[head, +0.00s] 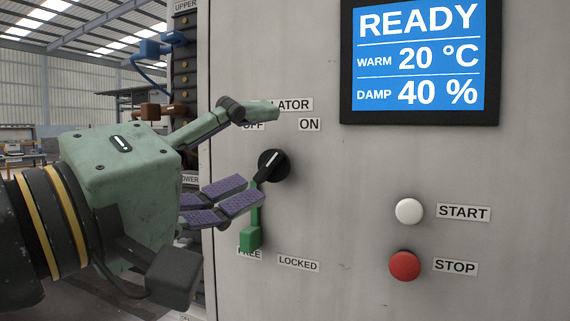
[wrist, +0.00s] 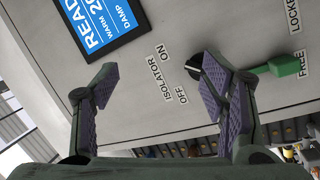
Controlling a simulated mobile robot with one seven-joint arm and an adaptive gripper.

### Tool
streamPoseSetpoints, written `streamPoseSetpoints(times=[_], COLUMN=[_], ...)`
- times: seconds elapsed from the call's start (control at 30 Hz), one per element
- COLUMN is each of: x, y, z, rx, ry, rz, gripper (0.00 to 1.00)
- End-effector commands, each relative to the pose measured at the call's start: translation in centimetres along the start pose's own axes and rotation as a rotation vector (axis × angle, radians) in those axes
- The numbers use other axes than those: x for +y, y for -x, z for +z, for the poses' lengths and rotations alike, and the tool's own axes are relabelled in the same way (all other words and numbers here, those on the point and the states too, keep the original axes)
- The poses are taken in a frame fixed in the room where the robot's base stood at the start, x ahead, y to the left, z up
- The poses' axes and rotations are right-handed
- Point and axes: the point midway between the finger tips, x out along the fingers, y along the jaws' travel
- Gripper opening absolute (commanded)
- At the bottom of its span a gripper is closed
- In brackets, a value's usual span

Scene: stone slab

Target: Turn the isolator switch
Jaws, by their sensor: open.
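The isolator switch (head: 274,166) is a round black knob on the grey cabinet front, below the OFF and ON labels (head: 309,125). Its white mark tilts up and right, to the ON side. A green lever (head: 250,238) hangs below it, its block at the FREE label. My gripper (head: 262,150) is open and empty; in the head view its upper finger covers part of the ISOLATOR and OFF labels, and its lower purple-padded fingers are beside the knob's lower left. In the wrist view my gripper (wrist: 160,82) spreads wide, and its right finger partly hides the knob (wrist: 191,69). Contact cannot be told.
A blue screen (head: 418,57) reads READY. A white START button (head: 409,211) and a red STOP button (head: 405,265) stick out at the lower right. Blue and brown connectors (head: 160,46) stand left of the cabinet edge. The panel between knob and buttons is clear.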

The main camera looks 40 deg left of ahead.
Motion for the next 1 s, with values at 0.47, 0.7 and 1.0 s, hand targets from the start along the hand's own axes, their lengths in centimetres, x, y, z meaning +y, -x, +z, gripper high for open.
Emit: streamPoseSetpoints(times=[0.47, 0.7, 1.0], x=[-4.3, -5.4, -6.3], y=[-2.5, -6.8, -9.2], z=[-3.9, -4.5, -4.9], rx=[0.122, 0.122, 0.126], ry=[-0.227, -0.225, -0.226], rz=[-0.278, -0.276, -0.275], gripper=[0.66, 0.66, 0.66])
